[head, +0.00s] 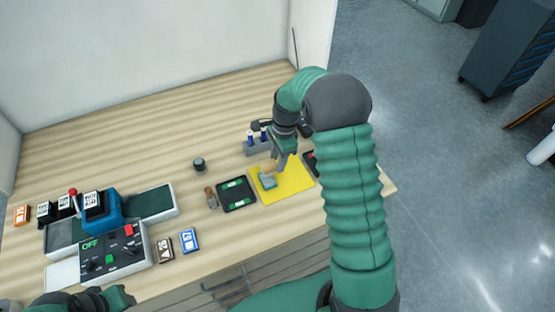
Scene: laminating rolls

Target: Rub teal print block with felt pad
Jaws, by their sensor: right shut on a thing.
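A small teal block (268,182), which looks like the teal print block, lies on the yellow mat (293,188) right of the table's middle. My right gripper (275,168) points down over it and is shut on a small tan piece (267,171), which looks like the felt pad. The tan piece is at the block's upper side; whether they touch is too small to tell. My fingers hide part of it. My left gripper (122,297) is at the bottom left by the table's front edge, only partly in view; its jaw opening is not clear.
A black tray (222,207) with green pieces lies left of the mat, beside a brown cylinder (210,197). A dark round jar (199,165) stands behind. A grey rack (258,147) stands behind the mat. A control box (110,255) and several stamp blocks fill the left side.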

